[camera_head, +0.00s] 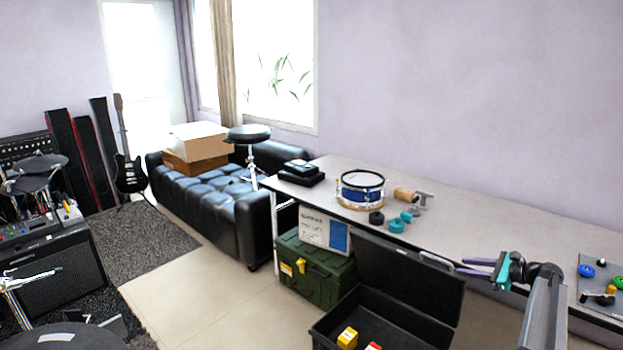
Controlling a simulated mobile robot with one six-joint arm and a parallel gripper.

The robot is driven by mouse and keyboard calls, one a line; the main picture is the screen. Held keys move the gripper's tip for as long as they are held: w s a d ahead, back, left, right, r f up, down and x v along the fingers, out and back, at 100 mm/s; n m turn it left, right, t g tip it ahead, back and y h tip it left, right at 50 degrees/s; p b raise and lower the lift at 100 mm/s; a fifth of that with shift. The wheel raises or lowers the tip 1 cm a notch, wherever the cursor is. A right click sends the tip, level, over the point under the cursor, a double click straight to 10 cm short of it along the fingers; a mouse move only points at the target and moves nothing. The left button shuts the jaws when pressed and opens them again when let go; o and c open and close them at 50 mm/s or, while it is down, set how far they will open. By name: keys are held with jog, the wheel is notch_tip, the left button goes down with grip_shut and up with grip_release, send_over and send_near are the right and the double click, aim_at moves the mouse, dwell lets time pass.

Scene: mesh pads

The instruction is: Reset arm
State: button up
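My gripper (463,265) is in the right half of the head view, in front of the long table's near edge. Its two purple fingers point left and lie apart, with a narrow gap between them. Nothing shows between the fingers. My arm is bent, with a teal part behind the fingers and a grey link running down to the bottom edge of the picture.
The long table (490,215) carries a blue drum (360,190), teal pieces (397,225) and a grey board (597,272) with knobs. An open black case (405,290) stands on the floor below and left of my gripper, beside a green box (315,270).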

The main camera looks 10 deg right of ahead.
jog(key=s+a+f+n+g, duration=0.2)
jog(key=a+f+n+g, duration=0.1)
jog(key=a+f, duration=0.65)
jog(key=s+a+f+n+g, duration=0.2)
jog(key=a+f, duration=0.6)
jog(key=a, duration=0.3)
jog(key=s+a+f+n+g, duration=0.2)
jog(key=s+a+f+n, duration=0.1)
jog(key=s+a+f, duration=0.3)
jog(key=s+a+f+n+g, duration=0.25)
jog(key=a+f, duration=0.25)
jog(key=a, duration=0.4)
jog(key=s+a+f+n+g+h, duration=0.1)
jog(key=s+a+f+n, duration=0.15)
jog(key=s, duration=0.25)
jog(key=s+a+f+n+g+h+p, duration=0.1)
jog(key=s+a+f+n+g, duration=0.1)
jog(key=s+a+f, duration=0.3)
jog(key=s+a+n+g+h, duration=0.1)
jog(key=s+a+n, duration=0.15)
jog(key=s, duration=0.35)
jog(key=s+a+f+n+g+h, duration=0.1)
jog(key=s+n, duration=0.3)
jog(key=s, duration=0.5)
jog(key=s+a+f+n+g+h, duration=0.1)
jog(key=s+f+n+g+h, duration=0.1)
jog(key=s, duration=0.8)
jog(key=shift+s+a+n+h, duration=0.15)
jog(key=shift+a+n+h, duration=0.25)
jog(key=shift+n+h, duration=0.45)
